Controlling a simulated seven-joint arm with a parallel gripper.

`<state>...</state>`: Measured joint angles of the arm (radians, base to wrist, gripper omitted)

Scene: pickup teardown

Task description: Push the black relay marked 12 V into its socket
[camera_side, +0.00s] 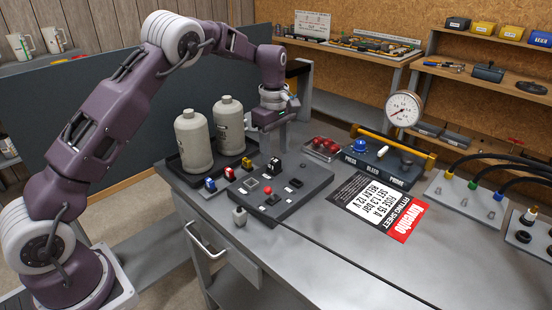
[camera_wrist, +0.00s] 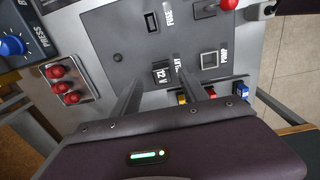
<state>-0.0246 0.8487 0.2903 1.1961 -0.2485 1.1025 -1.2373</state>
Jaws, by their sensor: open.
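The black relay (camera_side: 274,166) stands on the grey control panel (camera_side: 310,183), below my gripper (camera_side: 272,142). In the wrist view the relay (camera_wrist: 161,73) shows a white 12 V marking and sits at the printed RELAY label. My gripper (camera_wrist: 155,68) is open and empty, with its fingers reaching toward either side of the relay. I cannot tell whether the fingers touch it. The socket is hidden under the relay, and how deep the relay sits cannot be told.
The panel also carries a red knob (camera_side: 268,189), a FUSE slot (camera_wrist: 151,22) and a PUMP square (camera_wrist: 209,59). Small blue (camera_side: 210,185), red and yellow blocks stand beside it. Two beige bottles (camera_side: 194,140) rise close behind. A fitting sheet (camera_side: 379,205) lies right.

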